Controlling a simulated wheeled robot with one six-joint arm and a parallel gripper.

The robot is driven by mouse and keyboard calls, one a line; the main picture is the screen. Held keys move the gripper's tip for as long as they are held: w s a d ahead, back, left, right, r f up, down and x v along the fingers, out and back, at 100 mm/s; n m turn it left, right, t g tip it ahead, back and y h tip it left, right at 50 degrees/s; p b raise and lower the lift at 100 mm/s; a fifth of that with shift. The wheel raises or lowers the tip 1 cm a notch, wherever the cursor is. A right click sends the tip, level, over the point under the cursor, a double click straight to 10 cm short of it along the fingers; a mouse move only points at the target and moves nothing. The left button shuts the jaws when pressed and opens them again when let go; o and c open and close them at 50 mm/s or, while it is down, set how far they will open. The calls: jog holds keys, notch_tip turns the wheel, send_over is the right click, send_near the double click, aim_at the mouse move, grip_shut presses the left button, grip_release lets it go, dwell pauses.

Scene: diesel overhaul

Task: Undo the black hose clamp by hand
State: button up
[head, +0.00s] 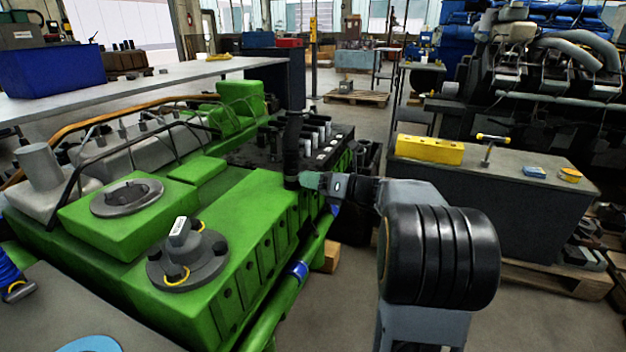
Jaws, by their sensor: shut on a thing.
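A black hose (292,135) stands upright on the green engine (245,205), near its right edge. The black hose clamp (291,181) is a dark band at the hose's lower end, hard to tell from the hose at this size. My gripper (302,180) reaches in from the right and is shut on the clamp. The fingertips are small here, and the exact grip is not clear. My arm fills the lower right middle.
Black cylinder parts (310,130) stand close behind the hose. A round flange with a white-tagged stub (185,250) sits on the engine's near side. A grey bench (510,170) with a yellow block (430,149) stands at right. Open floor lies between.

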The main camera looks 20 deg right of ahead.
jog(key=shift+a+n+b, duration=0.1)
jog(key=shift+n+b, duration=3.6)
jog(key=shift+n, duration=13.3)
jog(key=o, duration=0.9)
